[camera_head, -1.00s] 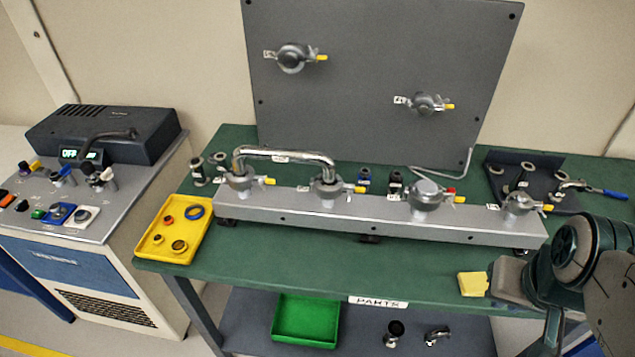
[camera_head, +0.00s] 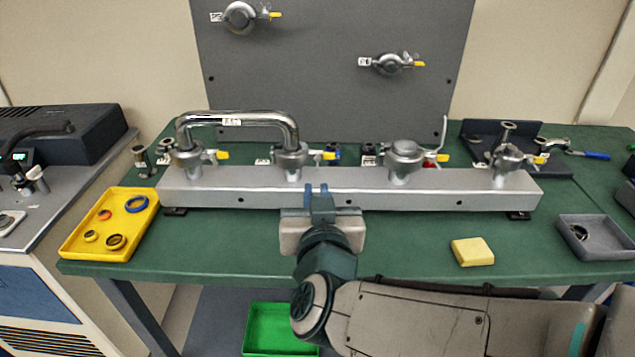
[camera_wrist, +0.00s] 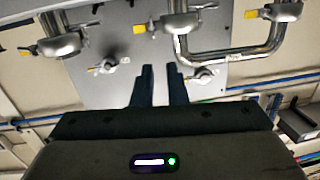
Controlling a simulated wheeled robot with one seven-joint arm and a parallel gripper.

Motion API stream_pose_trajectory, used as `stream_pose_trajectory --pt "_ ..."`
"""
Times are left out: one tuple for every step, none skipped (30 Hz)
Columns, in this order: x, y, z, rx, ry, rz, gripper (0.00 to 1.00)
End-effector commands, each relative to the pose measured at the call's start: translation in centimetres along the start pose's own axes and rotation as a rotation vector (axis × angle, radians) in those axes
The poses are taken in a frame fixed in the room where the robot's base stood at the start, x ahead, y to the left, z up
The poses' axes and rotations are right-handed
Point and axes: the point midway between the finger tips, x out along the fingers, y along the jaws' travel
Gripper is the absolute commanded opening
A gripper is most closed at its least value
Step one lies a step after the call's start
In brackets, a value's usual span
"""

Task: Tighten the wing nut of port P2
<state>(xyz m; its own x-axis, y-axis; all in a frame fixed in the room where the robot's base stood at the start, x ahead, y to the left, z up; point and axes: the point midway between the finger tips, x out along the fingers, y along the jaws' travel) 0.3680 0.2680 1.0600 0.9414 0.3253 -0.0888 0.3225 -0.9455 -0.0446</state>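The silver manifold bar (camera_head: 390,183) carries a row of clamped ports on the green bench. The second port from the left (camera_head: 290,160), probably P2, sits under the right end of a bent chrome pipe; its label is too small to read. Its yellow-tipped wing nut (camera_head: 328,155) points right. In the wrist view the same port (camera_wrist: 180,22) and its yellow tip (camera_wrist: 139,28) show near the top. My gripper (camera_head: 320,190) is in front of the bar, below and apart from this wing nut. Its two fingers (camera_wrist: 161,75) are parted with a narrow empty gap.
The chrome pipe (camera_head: 240,119) arches between the two left ports. The third port (camera_head: 403,158) and fourth port (camera_head: 507,160) stand right. A yellow tray (camera_head: 80,240) lies left, a yellow block (camera_head: 472,252) and grey bin (camera_head: 600,238) right. A grey panel (camera_head: 330,60) rises behind.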

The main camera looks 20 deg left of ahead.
Motion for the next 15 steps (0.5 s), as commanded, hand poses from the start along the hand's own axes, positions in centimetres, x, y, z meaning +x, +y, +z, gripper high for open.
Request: stream_pose_trajectory --pt "-0.3 -0.4 1.3 -0.011 0.023 0.017 0.13" --pt "-0.6 -0.5 1.4 -0.016 0.037 0.031 0.13" --pt "-0.8 -0.5 1.6 -0.023 0.053 0.048 0.13" --pt "-1.0 -0.5 1.7 -0.028 0.061 0.059 0.13" --pt "-1.1 -0.5 1.7 -0.032 0.069 0.068 0.13" --pt "-1.3 -0.5 1.8 -0.035 0.078 0.078 0.13" --pt "-1.4 -0.5 1.8 -0.038 0.082 0.085 0.13" --pt "-1.4 -0.5 1.7 -0.040 0.086 0.089 0.13" --pt "-1.4 -0.5 1.6 -0.042 0.088 0.093 0.13" --pt "-1.3 -0.4 1.6 -0.043 0.090 0.096 0.13" --pt "-1.2 -0.4 1.5 -0.043 0.090 0.098 0.13" --pt "-1.0 -0.4 1.4 -0.044 0.090 0.099 0.13" --pt "-0.8 -0.3 1.3 -0.045 0.090 0.099 0.13" --pt "-0.6 -0.3 1.2 -0.045 0.090 0.099 0.13" --pt "-0.2 -0.3 1.1 -0.045 0.088 0.100 0.13"
